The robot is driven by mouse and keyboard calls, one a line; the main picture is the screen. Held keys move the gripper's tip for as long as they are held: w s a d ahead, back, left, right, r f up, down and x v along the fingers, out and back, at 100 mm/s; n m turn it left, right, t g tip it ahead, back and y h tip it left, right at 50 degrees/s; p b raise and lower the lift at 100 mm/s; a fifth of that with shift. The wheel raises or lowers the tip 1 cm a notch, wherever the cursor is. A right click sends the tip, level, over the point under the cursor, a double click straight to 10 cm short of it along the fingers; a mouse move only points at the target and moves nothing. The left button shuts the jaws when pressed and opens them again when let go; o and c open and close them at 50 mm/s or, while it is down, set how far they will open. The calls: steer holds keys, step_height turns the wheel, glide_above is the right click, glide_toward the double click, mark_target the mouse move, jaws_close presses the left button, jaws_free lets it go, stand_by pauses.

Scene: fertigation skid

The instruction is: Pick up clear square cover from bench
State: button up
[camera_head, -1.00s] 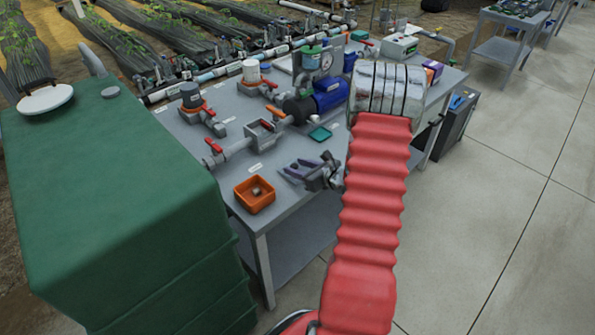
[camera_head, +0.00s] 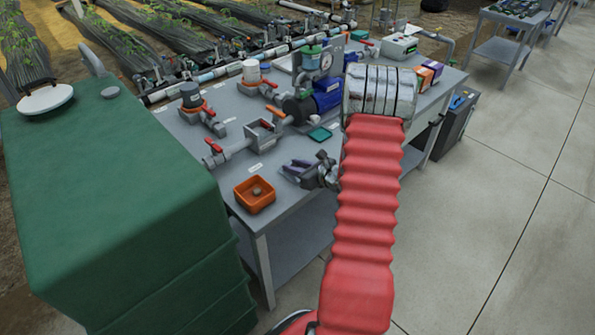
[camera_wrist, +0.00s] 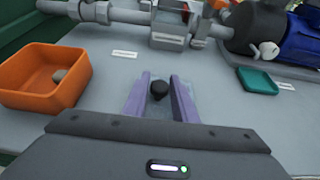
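The clear square cover (camera_wrist: 158,105) is hard to make out in the wrist view; its dark round knob (camera_wrist: 159,89) shows plainly, with a faint see-through plate around it. It lies low over the grey bench (camera_wrist: 105,95). My gripper (camera_wrist: 161,78) has its two purple fingers apart, one on each side of the knob. I cannot tell whether the fingers touch the cover's edges. In the head view my gripper (camera_head: 296,165) is down at the bench's front edge, and the cover cannot be made out there.
An orange square tray (camera_head: 255,195) with a small round piece in it sits left of my gripper. A green shallow tray (camera_head: 320,134) lies behind it to the right. Grey pipework with red-handled valves (camera_head: 215,147) and a blue pump (camera_head: 327,95) stand further back. A green tank (camera_head: 110,190) stands left.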

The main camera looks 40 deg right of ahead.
mark_target(294, 165)
jaws_close()
steer(key=shift+r, duration=0.1)
steer(key=shift+r, duration=4.95)
